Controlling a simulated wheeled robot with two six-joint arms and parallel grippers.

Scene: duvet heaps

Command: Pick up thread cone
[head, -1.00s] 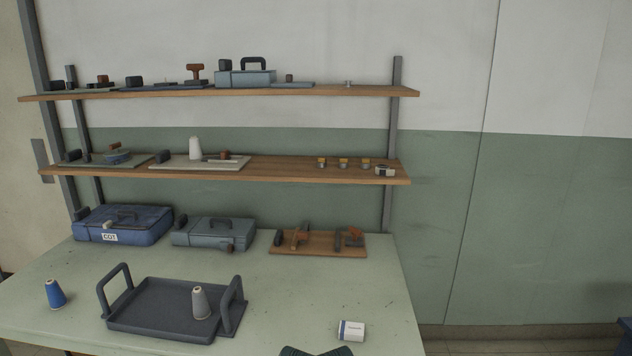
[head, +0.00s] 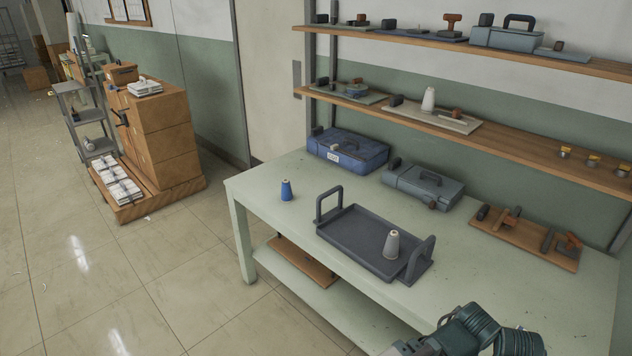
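Three thread cones show in the head view. A blue thread cone (head: 286,190) stands upright on the pale green table (head: 262,178), left of the tray. A grey thread cone (head: 392,244) stands upright in the dark grey tray (head: 350,237), near its right handle. Dark, ridged parts of my arm show at the bottom right edge, over the table's front. No gripper fingertips can be made out, and nothing is seen held.
A blue case (head: 345,150), a grey-blue case (head: 422,187) and a wooden board with tools (head: 524,238) line the table's back. Shelves (head: 510,140) overhang it. Wooden crates (head: 155,130) stand on the floor at left. The floor before the table is open.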

